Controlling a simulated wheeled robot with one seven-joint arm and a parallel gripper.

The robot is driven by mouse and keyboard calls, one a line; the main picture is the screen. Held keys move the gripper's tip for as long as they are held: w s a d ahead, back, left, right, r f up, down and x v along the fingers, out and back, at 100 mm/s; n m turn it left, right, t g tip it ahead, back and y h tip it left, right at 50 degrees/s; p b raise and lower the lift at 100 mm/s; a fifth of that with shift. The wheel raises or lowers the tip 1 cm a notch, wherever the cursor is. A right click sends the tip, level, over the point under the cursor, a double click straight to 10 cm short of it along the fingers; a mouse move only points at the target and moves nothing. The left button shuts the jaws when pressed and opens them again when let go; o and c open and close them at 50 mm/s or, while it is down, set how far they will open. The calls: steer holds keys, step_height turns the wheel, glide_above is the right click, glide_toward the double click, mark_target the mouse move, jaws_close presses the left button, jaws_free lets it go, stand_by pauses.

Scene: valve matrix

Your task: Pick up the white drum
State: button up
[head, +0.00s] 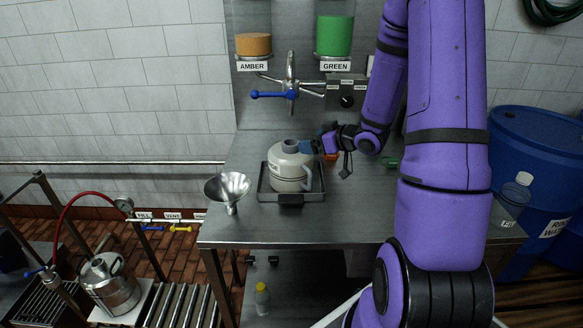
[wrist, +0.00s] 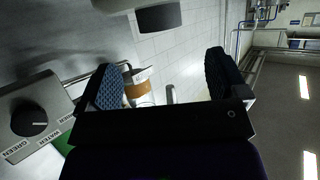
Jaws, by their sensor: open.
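The white drum (head: 288,172) is an off-white jug with a grey cap and a side handle. It stands upright in a dark tray (head: 264,196) on the steel bench. My gripper (head: 320,148) is just right of the drum's top, at about cap height; I cannot tell whether it touches the drum. In the wrist view my gripper (wrist: 166,82) is open, with its two dark padded fingers wide apart and nothing held between them. What looks like the drum's grey cap (wrist: 158,18) shows at the top edge there, beyond the fingers; most of the drum is out of that view.
A metal funnel (head: 229,188) sits at the bench's left edge. Amber (head: 254,45) and green (head: 335,37) containers hang above, with a blue-handled valve (head: 275,95) below them. A blue barrel (head: 535,150) stands at right. A steel vessel (head: 108,282) is at lower left.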

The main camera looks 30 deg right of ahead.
mark_target(286, 143)
steer(key=shift+x, duration=3.95)
steer(key=shift+s+f, duration=0.1)
steer(key=shift+c, duration=0.2)
jaws_close()
